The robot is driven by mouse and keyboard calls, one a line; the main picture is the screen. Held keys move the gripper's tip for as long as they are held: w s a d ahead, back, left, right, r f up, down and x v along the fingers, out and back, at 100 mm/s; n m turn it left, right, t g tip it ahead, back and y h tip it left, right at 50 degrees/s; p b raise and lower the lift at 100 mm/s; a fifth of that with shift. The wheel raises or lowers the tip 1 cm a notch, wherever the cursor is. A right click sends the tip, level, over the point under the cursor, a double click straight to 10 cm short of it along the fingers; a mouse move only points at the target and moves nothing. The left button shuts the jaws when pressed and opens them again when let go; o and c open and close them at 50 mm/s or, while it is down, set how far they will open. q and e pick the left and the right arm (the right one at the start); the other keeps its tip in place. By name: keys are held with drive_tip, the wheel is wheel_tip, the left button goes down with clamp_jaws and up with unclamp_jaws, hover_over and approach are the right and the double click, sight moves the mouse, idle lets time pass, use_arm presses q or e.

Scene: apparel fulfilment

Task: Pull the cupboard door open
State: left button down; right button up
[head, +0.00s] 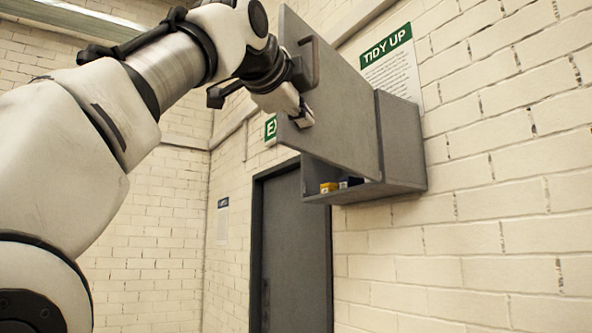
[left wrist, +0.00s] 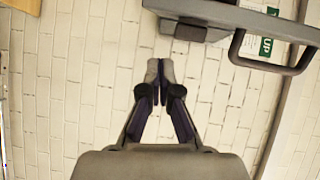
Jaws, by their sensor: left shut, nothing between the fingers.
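The grey cupboard (head: 402,142) hangs on the brick wall. Its door (head: 345,100) stands partly open, swung out from the right side, with its free edge toward the left. A dark bar handle (head: 307,62) is on the door's face; the handle also shows in the left wrist view (left wrist: 285,68). My left gripper (head: 303,118) is by the door's free edge, below the handle. Its fingers (left wrist: 159,72) are shut and empty, off the handle. I cannot tell whether they touch the door (left wrist: 205,12). My right gripper is not in view.
A yellow box (head: 328,187) and a dark item (head: 351,182) sit on the cupboard's floor. A "TIDY UP" sign (head: 388,60) is on the wall behind. A dark grey room door (head: 292,250) is below left of the cupboard.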

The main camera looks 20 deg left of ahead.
use_arm(q)
drive_tip(key=s+r+m+t, duration=0.1)
drive_tip(key=s+r, duration=0.3)
drive_tip(key=s, duration=0.3)
drive_tip(key=w+a+p, duration=0.3)
drive_tip(key=w+p, duration=0.4)
drive_tip(key=w, duration=0.4)
drive_tip(key=shift+w+r, duration=0.15)
drive_tip(key=shift+d, duration=0.15)
